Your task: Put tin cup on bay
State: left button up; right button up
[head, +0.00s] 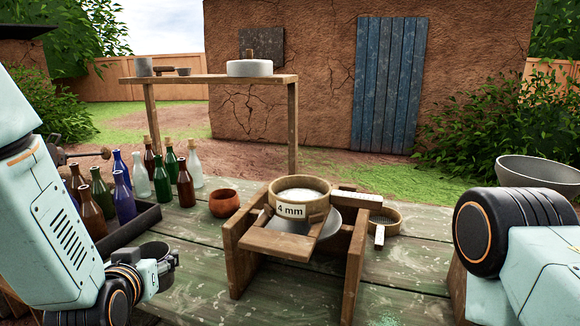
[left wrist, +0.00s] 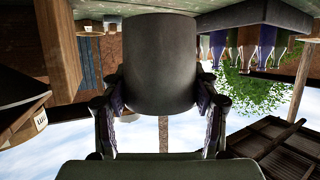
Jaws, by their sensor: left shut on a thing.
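The tin cup (head: 154,250) is a grey metal cup with a dark inside, low at the left of the head view near the table's left front. My left gripper (head: 170,265) is shut on it. In the left wrist view the tin cup (left wrist: 160,62) fills the upper middle as a plain grey cylinder, with a finger of my left gripper (left wrist: 160,105) on each side. That view is upside down. My right arm comes in at the right of the head view, but its gripper is out of sight. I cannot tell which thing is the bay.
A dark tray (head: 128,230) with several bottles (head: 126,195) stands beside the cup. Right of it are an orange clay bowl (head: 224,203) and a wooden stand (head: 243,255) with a "4 mm" sieve (head: 300,196). A grey bowl (head: 540,172) is at far right.

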pick_arm(q)
jog(key=shift+s+d+f+m+h, duration=0.2)
jog(key=shift+d+m+h, duration=0.2)
jog(key=shift+d, duration=0.1)
jog(key=shift+s+d+f+m+h, duration=0.2)
jog(key=shift+d+m+h, duration=0.1)
jog(key=shift+d+h, duration=0.15)
jog(key=s+d+f+m+g+h, duration=0.1)
jog(key=s+d+f+m+h, duration=0.15)
jog(key=d+m+h, duration=0.3)
jog(key=s+f+m+g+h, duration=0.3)
jog(key=s+m+g+h, duration=0.1)
jog(key=s, duration=0.5)
jog(key=shift+f+m+h, duration=0.15)
jog(key=shift+m+h, duration=0.65)
jog(key=shift+m, duration=0.05)
jog(key=shift+f+g, duration=0.1)
jog(key=shift+g, duration=0.3)
jog(key=shift+s+d, duration=0.1)
jog(key=shift+d, duration=0.05)
